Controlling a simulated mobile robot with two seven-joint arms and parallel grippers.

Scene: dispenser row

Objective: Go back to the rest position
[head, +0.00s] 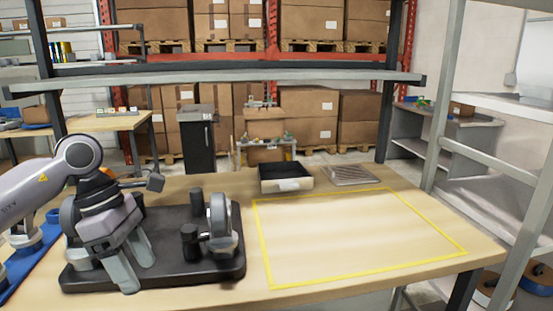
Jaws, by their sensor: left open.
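My left gripper (134,266) comes in from the left with its two grey fingers pointing down. It is open, with nothing seen between the fingers. It hangs over the left part of a dark board (175,287), in front of it in the picture; whether it touches the board I cannot tell. On the board's right part stand a grey-white ring-shaped roll (220,222) and a short black post (189,241). Another black post (196,203) stands farther back. My gripper hides part of the board's left side. My right gripper is not in view.
A yellow outlined area (355,235) on the table's right is empty. A blue tray (30,265) lies at far left. A grey shelf bar (230,77) crosses above the table.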

